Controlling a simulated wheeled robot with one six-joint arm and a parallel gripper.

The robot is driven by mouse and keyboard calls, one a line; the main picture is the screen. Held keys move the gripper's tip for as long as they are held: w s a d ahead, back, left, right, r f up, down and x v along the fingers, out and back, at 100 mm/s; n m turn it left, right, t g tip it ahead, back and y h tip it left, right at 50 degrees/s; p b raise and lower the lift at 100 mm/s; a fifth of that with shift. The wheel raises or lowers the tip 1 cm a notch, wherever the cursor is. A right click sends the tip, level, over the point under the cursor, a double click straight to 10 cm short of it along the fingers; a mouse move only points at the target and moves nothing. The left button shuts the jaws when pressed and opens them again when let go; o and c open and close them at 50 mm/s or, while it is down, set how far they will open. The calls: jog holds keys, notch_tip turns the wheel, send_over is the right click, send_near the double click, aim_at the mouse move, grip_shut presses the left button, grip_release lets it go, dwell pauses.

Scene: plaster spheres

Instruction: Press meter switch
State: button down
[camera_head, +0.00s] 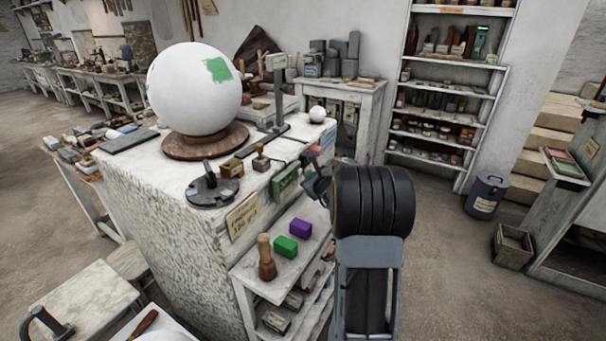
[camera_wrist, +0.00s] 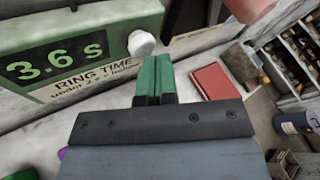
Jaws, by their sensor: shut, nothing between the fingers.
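The green meter (camera_head: 286,183) is on the side of the plaster-topped bench. In the wrist view the meter (camera_wrist: 75,45) reads "3.6 s" above a "RING TIME" label. A white rounded knob (camera_wrist: 141,43), which looks like its switch, sticks out at the meter's right end. My gripper (camera_wrist: 154,62) has its green fingers shut together and empty, with the tips just below the knob in the picture. I cannot tell whether they touch it. In the head view my gripper (camera_head: 312,180) is beside the meter's right end.
A large white sphere (camera_head: 194,90) with a green patch sits on a round wooden stand (camera_head: 205,146). A small white sphere (camera_head: 317,114) is farther back.

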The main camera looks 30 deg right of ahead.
jog(key=shift+w+a, duration=0.1)
jog(key=shift+w, duration=0.05)
dwell(0.5)
jog(key=shift+w+a+b, duration=0.15)
jog(key=shift+w+b, duration=0.05)
jog(key=shift+b, duration=0.4)
jog(key=shift+r, duration=0.1)
jog(key=shift+s+b, duration=0.15)
jog(key=shift+b, duration=0.2)
jog(key=s+d, duration=0.3)
jog(key=s, duration=0.2)
jog(key=shift+s+b, duration=0.25)
jog(key=shift+b, duration=0.1)
jog(key=shift+d, duration=0.15)
dwell(0.5)
